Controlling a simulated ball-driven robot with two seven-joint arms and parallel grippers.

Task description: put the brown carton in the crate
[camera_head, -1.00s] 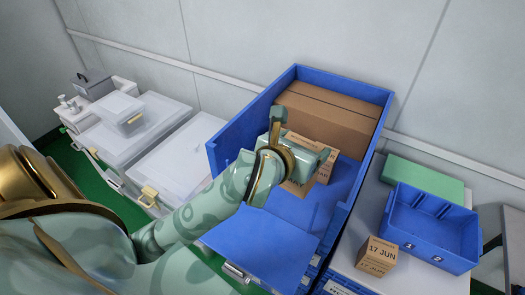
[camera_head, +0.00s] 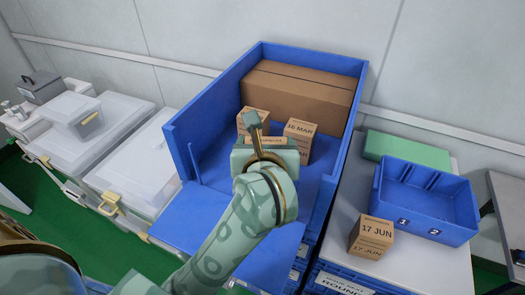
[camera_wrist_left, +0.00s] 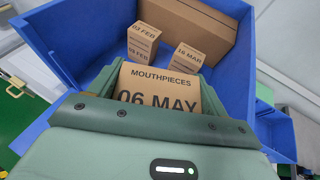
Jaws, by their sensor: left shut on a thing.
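My left gripper (camera_head: 265,152) is shut on a brown carton, which its hand mostly hides in the head view. In the left wrist view this carton (camera_wrist_left: 160,80) reads "MOUTHPIECES 06 MAY" and sits between the fingers. The gripper is over the large blue open-fronted bin (camera_head: 183,150). Two small brown cartons stand behind it in that bin, one marked 16 MAR (camera_head: 300,130) and one marked 03 FEB (camera_wrist_left: 143,42). A small blue crate (camera_head: 420,228), numbered 1 and 2, looks empty at the right. My right gripper is not in view.
A large brown box (camera_head: 305,93) fills the bin's back. A carton marked 17 JUN (camera_head: 371,237) stands just left of the small crate's front. A green block (camera_head: 405,147) lies behind that crate. Clear lidded boxes (camera_head: 95,135) stand at the left.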

